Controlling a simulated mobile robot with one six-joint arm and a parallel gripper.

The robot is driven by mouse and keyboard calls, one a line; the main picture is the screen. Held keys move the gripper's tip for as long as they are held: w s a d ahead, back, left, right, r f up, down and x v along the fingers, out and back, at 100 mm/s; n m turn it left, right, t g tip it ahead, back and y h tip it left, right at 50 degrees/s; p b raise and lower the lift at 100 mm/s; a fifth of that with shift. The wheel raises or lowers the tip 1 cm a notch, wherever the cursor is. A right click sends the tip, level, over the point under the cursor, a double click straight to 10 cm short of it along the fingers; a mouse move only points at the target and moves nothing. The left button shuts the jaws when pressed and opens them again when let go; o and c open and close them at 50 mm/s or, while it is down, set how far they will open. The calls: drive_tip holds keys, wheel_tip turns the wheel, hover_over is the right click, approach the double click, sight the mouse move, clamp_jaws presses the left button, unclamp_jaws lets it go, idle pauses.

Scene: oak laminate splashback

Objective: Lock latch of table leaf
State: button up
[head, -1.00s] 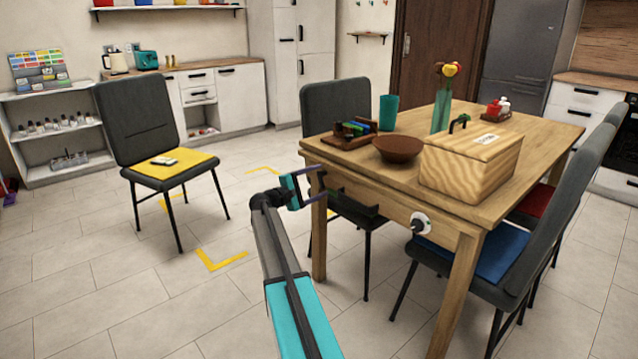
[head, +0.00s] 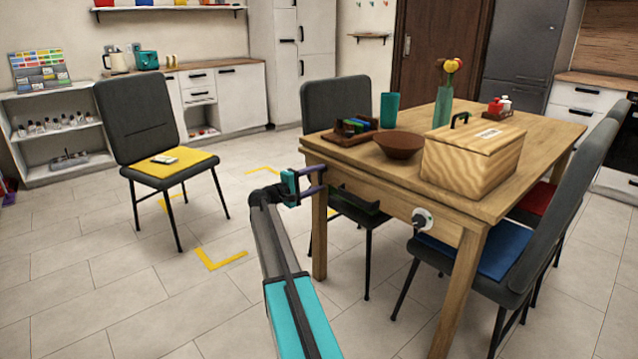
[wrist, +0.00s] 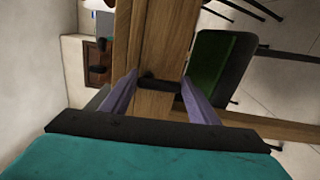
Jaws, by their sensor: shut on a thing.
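The wooden table (head: 345,166) stands at the right of the head view. My gripper (head: 322,180) is at its near left corner, against the side below the top. In the wrist view, the purple fingers of my gripper (wrist: 160,78) stand on either side of a small black latch piece (wrist: 158,84) on the table's wooden edge. The gripper is shut on this piece. In the head view the fingers largely hide the latch, so its exact setting cannot be told. A white round fitting with a black knob (head: 421,219) is farther right along the same side.
A dark chair (head: 336,110) stands close behind my gripper at the table's left end. Another chair with a blue cushion (head: 490,257) is at the near right. A wooden box (head: 470,165) and a brown bowl (head: 400,147) are on top.

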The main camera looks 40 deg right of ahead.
drive_tip(key=shift+m, duration=0.4)
drive_tip(key=o, duration=1)
drive_tip(key=shift+w, duration=0.1)
drive_tip(key=shift+o, duration=0.2)
drive_tip(key=shift+a, duration=0.15)
drive_tip(key=a+p, duration=0.3)
drive_tip(key=a, duration=1)
drive_tip(key=shift+w+a, duration=0.3)
drive_tip(key=shift+w, duration=0.15)
drive_tip(key=shift+r, duration=0.1)
